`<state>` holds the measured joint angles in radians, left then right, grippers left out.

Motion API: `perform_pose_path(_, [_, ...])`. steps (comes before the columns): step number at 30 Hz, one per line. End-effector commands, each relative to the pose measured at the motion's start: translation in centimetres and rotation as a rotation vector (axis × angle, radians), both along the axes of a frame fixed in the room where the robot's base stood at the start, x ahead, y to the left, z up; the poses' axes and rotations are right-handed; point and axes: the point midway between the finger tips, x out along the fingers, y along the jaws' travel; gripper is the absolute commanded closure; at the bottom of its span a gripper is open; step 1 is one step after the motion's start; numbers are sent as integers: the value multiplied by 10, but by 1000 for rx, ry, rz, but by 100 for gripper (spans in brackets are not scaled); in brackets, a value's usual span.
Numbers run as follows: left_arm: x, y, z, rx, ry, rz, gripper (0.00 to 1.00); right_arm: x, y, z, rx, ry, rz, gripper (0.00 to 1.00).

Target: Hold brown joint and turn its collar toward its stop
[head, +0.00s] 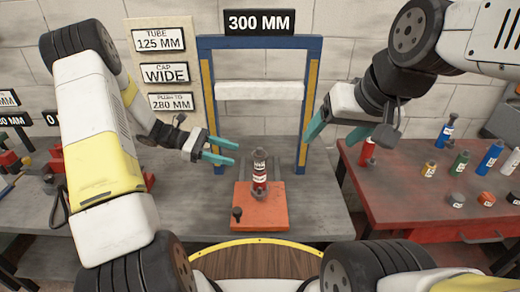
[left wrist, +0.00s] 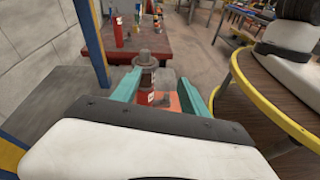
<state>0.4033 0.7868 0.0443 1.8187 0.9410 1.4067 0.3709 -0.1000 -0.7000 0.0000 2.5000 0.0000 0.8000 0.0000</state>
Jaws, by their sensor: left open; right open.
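The joint, a dark red-brown upright cylinder with pale labels (head: 260,176), stands on an orange block (head: 262,212) on the grey bench. A grey collar or cap (head: 259,154) tops it; where its stop is, I cannot tell. My left gripper (head: 236,154) is open, just left of the joint's upper part, fingers pointing at it. In the left wrist view the joint (left wrist: 147,85) appears between the teal fingers, its grey top (left wrist: 145,59) above them; contact is not visible. My right gripper (head: 334,138) is open and empty, higher and to the right of the joint.
A blue and yellow frame (head: 204,100) with a white crossbar (head: 258,90) rises behind the joint. A dark knob (head: 237,214) stands on the block's left front. A red table (head: 410,190) at right carries several coloured cylinders. Signs stand behind, at left.

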Motion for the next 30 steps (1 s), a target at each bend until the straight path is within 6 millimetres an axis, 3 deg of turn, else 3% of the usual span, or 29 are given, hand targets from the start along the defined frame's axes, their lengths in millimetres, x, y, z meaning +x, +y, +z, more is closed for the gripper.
perform_pose_path(1, [5, 3, -13, -38, 40, 30, 48, 0, 0, 0, 0, 0, 0, 26])
perform_pose_path(6, [18, 8, -34, -128, 119, 98, 48, 0, 0, 0, 0, 0, 0, 26])
perform_pose_path(13, [22, 4, -42, -162, 147, 122, 48, 0, 0, 0, 0, 0, 0, 26])
perform_pose_path(30, [21, -71, -49, -160, 146, 119, 48, 0, 0, 0, 0, 0, 0, 26])
